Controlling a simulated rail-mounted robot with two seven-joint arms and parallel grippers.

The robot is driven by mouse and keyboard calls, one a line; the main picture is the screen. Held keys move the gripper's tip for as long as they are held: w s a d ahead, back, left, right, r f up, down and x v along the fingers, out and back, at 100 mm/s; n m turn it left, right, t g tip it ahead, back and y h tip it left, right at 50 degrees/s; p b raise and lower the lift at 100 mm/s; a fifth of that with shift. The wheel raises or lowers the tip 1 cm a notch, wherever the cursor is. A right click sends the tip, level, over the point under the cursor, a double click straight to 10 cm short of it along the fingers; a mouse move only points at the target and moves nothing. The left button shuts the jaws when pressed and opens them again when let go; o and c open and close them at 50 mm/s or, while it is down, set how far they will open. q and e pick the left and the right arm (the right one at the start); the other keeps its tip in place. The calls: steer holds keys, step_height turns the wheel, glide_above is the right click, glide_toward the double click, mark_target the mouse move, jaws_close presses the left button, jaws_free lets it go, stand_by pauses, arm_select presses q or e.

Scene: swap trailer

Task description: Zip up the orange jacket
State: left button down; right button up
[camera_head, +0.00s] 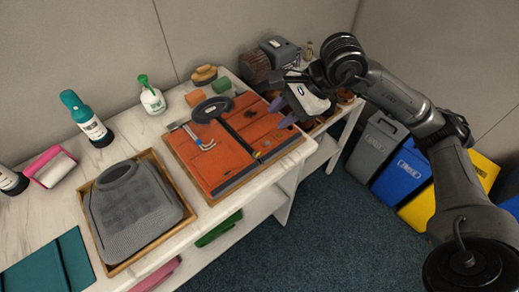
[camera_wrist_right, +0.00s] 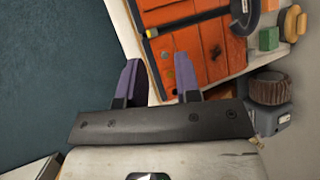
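The orange jacket (camera_head: 225,165) lies flat on a wooden board on the white counter, with a dark collar (camera_head: 212,109) at its far end. A dark strip runs down its middle, with a small yellow piece (camera_head: 257,155) near the near end. In the right wrist view the jacket (camera_wrist_right: 210,45) is ahead, and the yellow piece (camera_wrist_right: 150,33) shows on the dark strip. My right gripper (camera_head: 282,112) hovers near the jacket's right edge; its two purple fingers (camera_wrist_right: 158,78) are apart with nothing between them. My left gripper is out of view.
A grey garment lies in a wooden tray (camera_head: 106,262) left of the jacket. Bottles (camera_head: 152,98), a brush (camera_head: 204,75) and a brown roll (camera_head: 255,66) stand at the back. Bins (camera_head: 402,175) stand on the floor at the right.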

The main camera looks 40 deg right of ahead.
mark_target(260, 152)
steer(key=shift+n+g+h, duration=0.5)
steer(key=shift+n+g, duration=0.1)
steer(key=shift+n, duration=0.1)
steer(key=x, duration=0.4)
steer(key=s+d+p+x, duration=0.1)
steer(key=x, duration=0.3)
steer(key=f+p+x, duration=0.1)
steer(key=x, duration=0.3)
steer(key=shift+s+d+f, duration=0.1)
steer(key=shift+s+f, duration=0.05)
steer(key=shift+f, duration=0.15)
steer(key=shift+f+p, duration=0.35)
steer(key=shift+f, duration=0.25)
steer(key=shift+a, duration=0.25)
steer(key=shift+c, duration=0.3)
jaws_close()
